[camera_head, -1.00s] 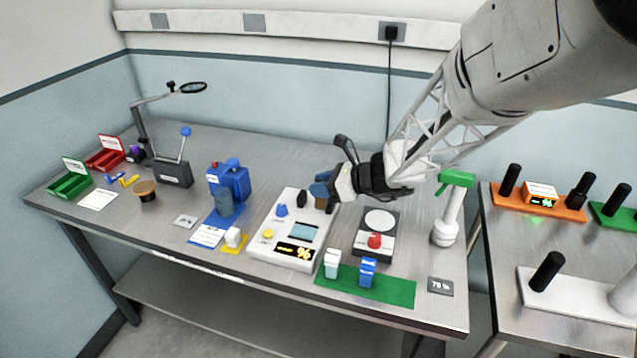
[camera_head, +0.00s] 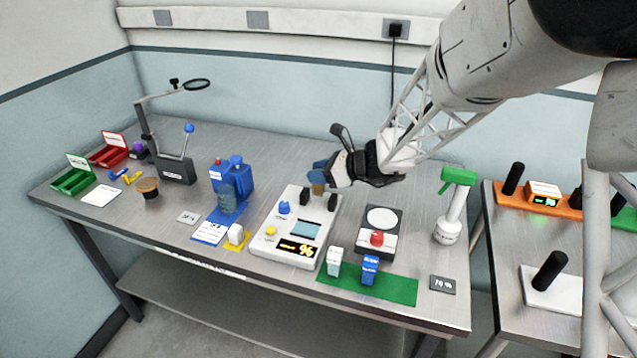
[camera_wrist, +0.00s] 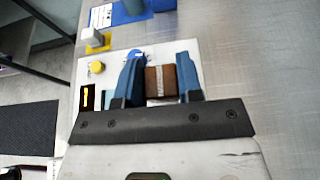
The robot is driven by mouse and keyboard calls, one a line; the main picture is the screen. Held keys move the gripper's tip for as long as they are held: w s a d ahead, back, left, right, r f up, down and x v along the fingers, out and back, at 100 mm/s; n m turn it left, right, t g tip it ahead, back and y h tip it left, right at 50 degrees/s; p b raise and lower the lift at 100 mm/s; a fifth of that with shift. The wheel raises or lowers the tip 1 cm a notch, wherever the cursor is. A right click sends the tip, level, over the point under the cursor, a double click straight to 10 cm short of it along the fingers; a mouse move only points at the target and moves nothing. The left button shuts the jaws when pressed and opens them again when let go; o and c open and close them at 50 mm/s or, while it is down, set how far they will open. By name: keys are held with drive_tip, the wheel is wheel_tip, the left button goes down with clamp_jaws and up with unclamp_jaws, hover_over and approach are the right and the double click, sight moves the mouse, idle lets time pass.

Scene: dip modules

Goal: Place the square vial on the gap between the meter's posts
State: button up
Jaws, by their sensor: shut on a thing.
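The square vial (camera_wrist: 160,82), brown with a pale stripe, sits between the two blue fingers of my gripper (camera_wrist: 161,80) in the wrist view. My gripper (camera_head: 317,177) is shut on it over the back of the white meter (camera_head: 262,246) in the head view. The vial's lower part (camera_head: 318,189) shows under the fingers. The meter's dark left post (camera_head: 297,194) and right post (camera_head: 332,201) stand to either side of and below the vial in the picture. I cannot tell whether the vial touches the meter.
A blue dispenser (camera_head: 233,178) stands left of the meter. A device with a red knob (camera_head: 377,239) and a green-topped spray bottle (camera_head: 452,205) stand right. A green mat (camera_head: 400,287) with small bottles lies in front. Bare table shows behind the meter.

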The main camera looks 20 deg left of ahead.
drive_tip(key=shift+f, duration=1.75)
drive_tip(key=shift+f, duration=0.1)
drive_tip(key=o, duration=0.9)
drive_tip(key=shift+d, duration=0.1)
drive_tip(key=v, duration=0.7)
drive_tip(key=shift+d, duration=0.2)
drive_tip(key=shift+r, duration=0.25)
